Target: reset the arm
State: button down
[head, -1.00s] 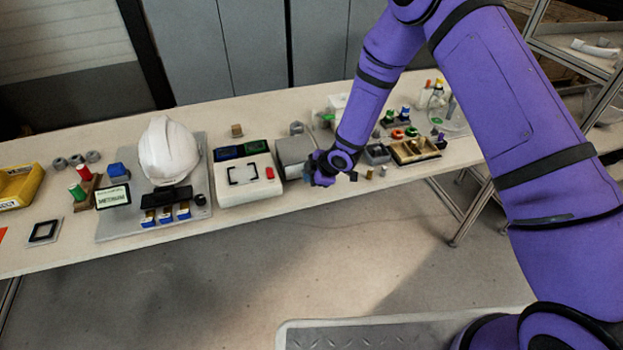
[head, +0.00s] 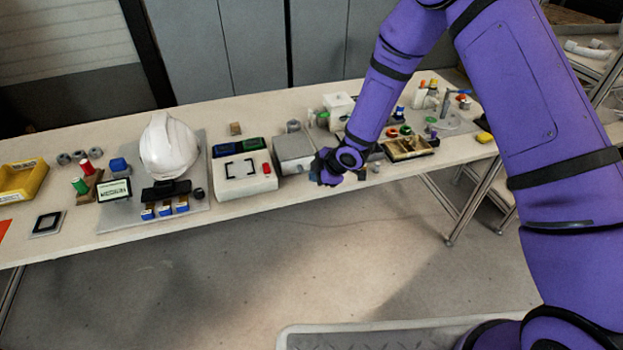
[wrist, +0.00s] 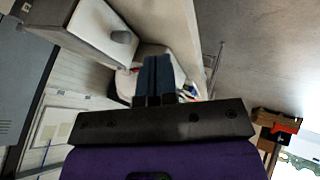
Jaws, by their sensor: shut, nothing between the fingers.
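My purple arm reaches in from the right in the head view. My gripper (head: 328,172) is at the front edge of the long table, just right of and in front of the grey box. In the wrist view my gripper (wrist: 157,62) has its two dark blue fingers pressed together, with nothing between them. The fingertips are small and partly hidden by the wrist in the head view.
A white helmet shell (head: 169,148) stands on a grey mat at left. A white box with a red button (head: 266,168) and a grey box (head: 293,153) sit mid-table. A partitioned tray (head: 423,150) is right of my gripper. Floor in front is clear.

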jog(key=s+d+r+m+t+h, duration=0.1)
jog(key=s+d+r+m+h, duration=0.15)
jog(key=d+r, duration=0.55)
jog(key=s+d+r+m+t+h, duration=0.15)
jog(key=d+r+m, duration=0.3)
jog(key=r, duration=0.75)
jog(key=s+d+r+m+h, duration=0.2)
jog(key=s+d+r, duration=0.1)
jog(key=d+r, duration=0.55)
jog(key=s+d+r+m+h, duration=0.1)
jog(key=s+d+r+m, duration=0.2)
jog(key=s+r, duration=0.3)
jog(key=s+d+r+m, duration=0.2)
jog(key=s+r+m, duration=0.1)
jog(key=s+r, duration=0.35)
jog(key=s+d+r+m+g+y, duration=0.1)
jog(key=s+m, duration=0.4)
jog(key=s, duration=1)
jog(key=shift+d+r, duration=0.25)
jog(key=shift+r, duration=0.35)
jog(key=shift+w+g, duration=0.2)
jog(key=shift+g, duration=0.05)
